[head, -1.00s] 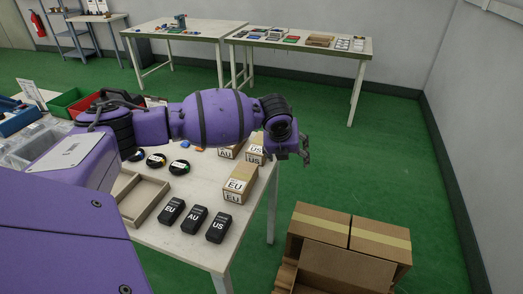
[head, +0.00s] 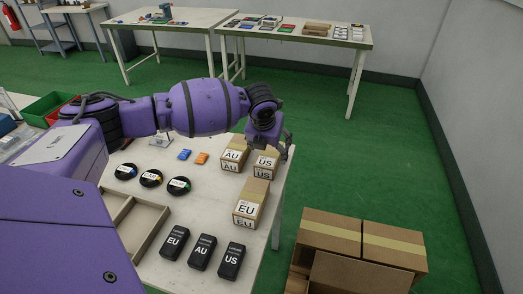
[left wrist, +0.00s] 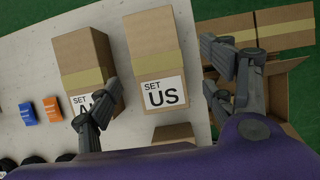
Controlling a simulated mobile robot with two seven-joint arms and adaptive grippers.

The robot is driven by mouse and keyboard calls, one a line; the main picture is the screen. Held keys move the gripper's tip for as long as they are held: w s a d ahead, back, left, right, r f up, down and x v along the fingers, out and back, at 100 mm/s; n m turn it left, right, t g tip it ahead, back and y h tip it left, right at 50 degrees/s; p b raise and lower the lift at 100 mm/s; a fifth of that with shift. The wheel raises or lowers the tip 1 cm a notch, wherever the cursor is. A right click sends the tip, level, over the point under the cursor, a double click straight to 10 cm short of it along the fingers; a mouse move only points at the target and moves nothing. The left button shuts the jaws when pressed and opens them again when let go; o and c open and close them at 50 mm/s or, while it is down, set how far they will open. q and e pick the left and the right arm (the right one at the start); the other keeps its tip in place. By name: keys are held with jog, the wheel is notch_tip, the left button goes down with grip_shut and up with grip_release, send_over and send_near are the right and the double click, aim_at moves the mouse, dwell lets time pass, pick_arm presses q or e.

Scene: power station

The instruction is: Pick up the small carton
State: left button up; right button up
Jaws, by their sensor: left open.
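Three small labelled cartons stand at the right end of the near table: the AU carton (head: 235,154), the US carton (head: 266,165) and the EU carton (head: 251,204). My left gripper (head: 285,148) is open and empty above the table's right edge, by the US carton. In the left wrist view, the US carton (left wrist: 156,62) lies between the spread fingers of the left gripper (left wrist: 160,85). The AU carton (left wrist: 82,62) is to its left, and one finger overlaps its label. A third carton (left wrist: 173,133) is partly hidden at the bottom. My right gripper is not in view.
Black EU, AU and US boxes (head: 203,252), a divided wooden tray (head: 142,222), round black spools (head: 151,178) and blue and orange packets (head: 202,158) share the table. A large open cardboard box (head: 358,270) stands on the floor at right.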

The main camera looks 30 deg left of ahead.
aim_at(269, 154)
pick_arm(q)
jog(key=x, duration=0.6)
jog(key=shift+a+f, duration=0.15)
jog(key=shift+c, duration=0.5)
jog(key=c, duration=1.4)
jog(key=shift+c, duration=0.2)
